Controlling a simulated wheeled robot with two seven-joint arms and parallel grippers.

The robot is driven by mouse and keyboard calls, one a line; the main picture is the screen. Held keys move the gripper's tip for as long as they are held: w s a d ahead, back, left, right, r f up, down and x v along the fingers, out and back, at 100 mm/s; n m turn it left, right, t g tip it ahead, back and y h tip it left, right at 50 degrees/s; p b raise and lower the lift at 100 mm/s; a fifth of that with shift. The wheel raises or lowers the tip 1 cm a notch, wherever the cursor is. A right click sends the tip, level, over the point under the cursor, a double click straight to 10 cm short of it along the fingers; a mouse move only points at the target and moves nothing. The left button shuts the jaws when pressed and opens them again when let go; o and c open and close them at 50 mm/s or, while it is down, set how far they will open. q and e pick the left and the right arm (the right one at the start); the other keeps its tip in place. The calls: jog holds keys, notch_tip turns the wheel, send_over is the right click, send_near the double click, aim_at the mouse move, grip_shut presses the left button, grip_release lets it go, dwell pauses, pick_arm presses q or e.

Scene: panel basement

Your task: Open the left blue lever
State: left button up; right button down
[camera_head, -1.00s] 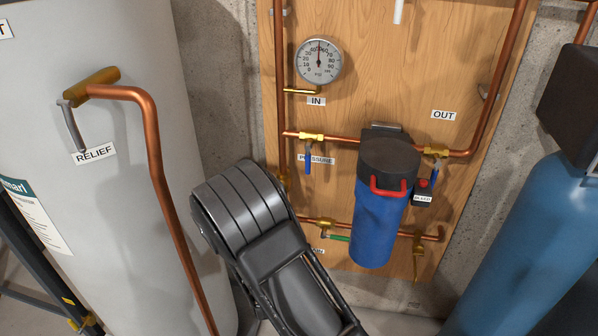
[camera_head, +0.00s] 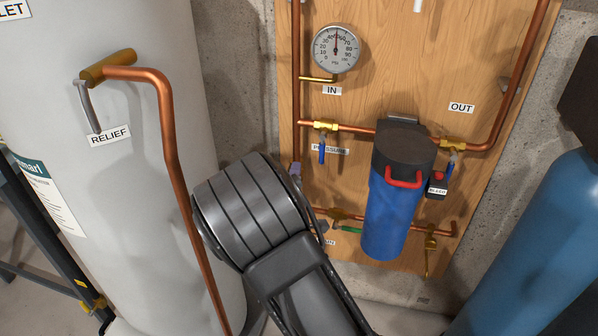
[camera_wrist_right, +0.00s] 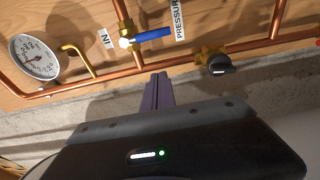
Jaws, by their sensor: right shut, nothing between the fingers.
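The left blue lever (camera_head: 322,153) hangs straight down from a brass valve (camera_head: 326,126) on the copper pipe, left of the blue filter housing. In the right wrist view the blue lever (camera_wrist_right: 153,35) lies just beyond the fingertips, near the PRESSURE label. My right gripper (camera_head: 296,170) is mostly hidden behind my own arm; a purplish fingertip shows below and left of the lever. In the right wrist view my right gripper (camera_wrist_right: 158,80) is shut and empty, apart from the lever. My left gripper is not in view.
A blue filter housing (camera_head: 389,215) with a red handle (camera_head: 403,180) stands right of the lever. A second blue lever (camera_head: 452,163) hangs farther right. A gauge (camera_head: 336,50) sits above. A white tank (camera_head: 100,200) with a copper relief pipe (camera_head: 168,130) is at left.

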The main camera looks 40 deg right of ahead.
aim_at(322, 149)
jog(key=w+d, duration=0.2)
jog(key=d, duration=0.5)
jog(key=shift+w+d, duration=0.2)
jog(key=shift+d, duration=0.05)
